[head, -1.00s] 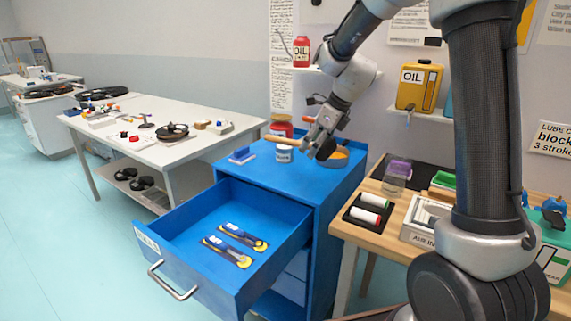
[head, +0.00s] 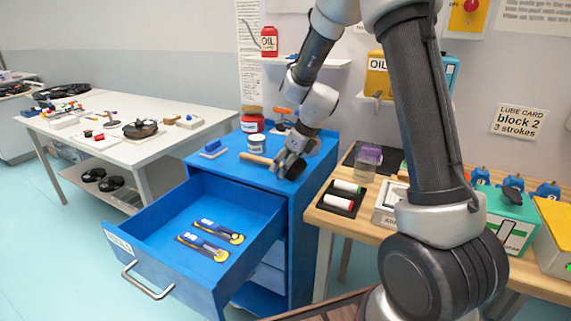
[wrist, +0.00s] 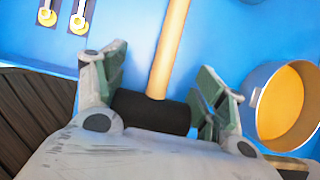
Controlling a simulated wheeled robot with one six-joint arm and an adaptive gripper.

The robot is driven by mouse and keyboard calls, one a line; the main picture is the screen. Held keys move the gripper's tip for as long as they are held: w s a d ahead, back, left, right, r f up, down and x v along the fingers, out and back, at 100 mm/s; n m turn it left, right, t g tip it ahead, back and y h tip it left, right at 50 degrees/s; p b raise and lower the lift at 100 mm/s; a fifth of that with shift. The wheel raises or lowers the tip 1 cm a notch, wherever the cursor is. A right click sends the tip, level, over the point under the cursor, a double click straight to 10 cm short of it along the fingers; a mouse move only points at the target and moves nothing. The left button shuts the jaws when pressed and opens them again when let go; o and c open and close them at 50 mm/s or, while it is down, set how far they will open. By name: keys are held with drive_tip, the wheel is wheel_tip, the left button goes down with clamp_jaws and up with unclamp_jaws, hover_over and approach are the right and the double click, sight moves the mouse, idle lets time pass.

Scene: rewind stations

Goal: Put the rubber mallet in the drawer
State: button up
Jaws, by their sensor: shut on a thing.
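The rubber mallet has a black head (wrist: 150,112) and a pale wooden handle (wrist: 170,45). My gripper (wrist: 152,95) is shut on the black head, with a finger at each end of it. In the head view my gripper (head: 287,166) is over the top of the blue cabinet (head: 232,150), and the mallet handle (head: 257,159) points left toward the open drawer. The drawer (head: 190,222) is pulled out at the front and holds two yellow-and-dark tools (head: 217,232) lying on its floor. Whether the mallet touches the cabinet top is unclear.
In the wrist view a round tin with orange contents (wrist: 290,100) is close to the right finger. A wooden bench (head: 345,222) stands at right.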

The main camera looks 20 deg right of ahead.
drive_tip(key=shift+f, duration=0.1)
drive_tip(key=o, duration=1.2)
drive_tip(key=shift+o, duration=0.2)
